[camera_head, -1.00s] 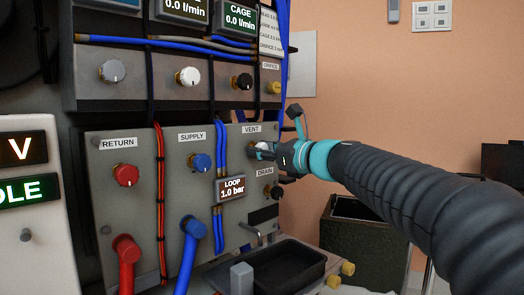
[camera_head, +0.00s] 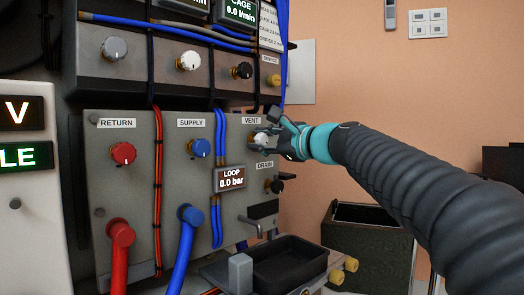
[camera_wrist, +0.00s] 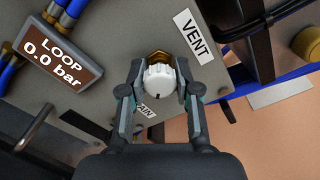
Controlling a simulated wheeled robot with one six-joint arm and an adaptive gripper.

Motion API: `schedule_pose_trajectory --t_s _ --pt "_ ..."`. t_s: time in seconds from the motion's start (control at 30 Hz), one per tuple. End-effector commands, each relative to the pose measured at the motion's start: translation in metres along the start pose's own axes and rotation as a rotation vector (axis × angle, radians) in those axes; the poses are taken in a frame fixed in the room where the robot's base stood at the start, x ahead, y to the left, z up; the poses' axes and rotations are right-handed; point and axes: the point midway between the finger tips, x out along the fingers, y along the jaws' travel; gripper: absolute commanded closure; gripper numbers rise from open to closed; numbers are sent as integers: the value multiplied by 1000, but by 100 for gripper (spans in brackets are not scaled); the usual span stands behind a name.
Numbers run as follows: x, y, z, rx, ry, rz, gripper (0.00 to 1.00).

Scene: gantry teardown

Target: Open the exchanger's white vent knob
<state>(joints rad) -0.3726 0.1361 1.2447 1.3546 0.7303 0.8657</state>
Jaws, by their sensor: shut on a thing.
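The white vent knob (camera_wrist: 160,82) sits on a brass stem on the grey panel (camera_head: 190,235), beside the VENT label (camera_wrist: 193,37). My gripper (camera_wrist: 158,88) is shut on the knob, with one finger on each side of it in the wrist view. In the head view my gripper (camera_head: 274,137) reaches the knob (camera_head: 260,138) from the right, and its fingers hide part of it. The loop display (camera_head: 230,179) reads 0.0 bar; it also shows in the wrist view (camera_wrist: 52,60).
The black drain knob (camera_head: 275,186) is just below the vent. The blue supply knob (camera_head: 200,148) and red return knob (camera_head: 123,153) are to the left. A black tray (camera_head: 288,262) stands below the panel. A dark bin (camera_head: 370,240) is at the lower right.

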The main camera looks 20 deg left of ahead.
Motion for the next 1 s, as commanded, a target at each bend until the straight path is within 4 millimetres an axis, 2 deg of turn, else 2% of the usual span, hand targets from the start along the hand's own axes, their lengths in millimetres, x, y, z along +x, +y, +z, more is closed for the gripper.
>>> schedule_pose_trajectory --t_s 0.6,1.0 --pt "0 2 -1 -564 -1 0 100" --pt "0 0 0 -775 0 0 100"
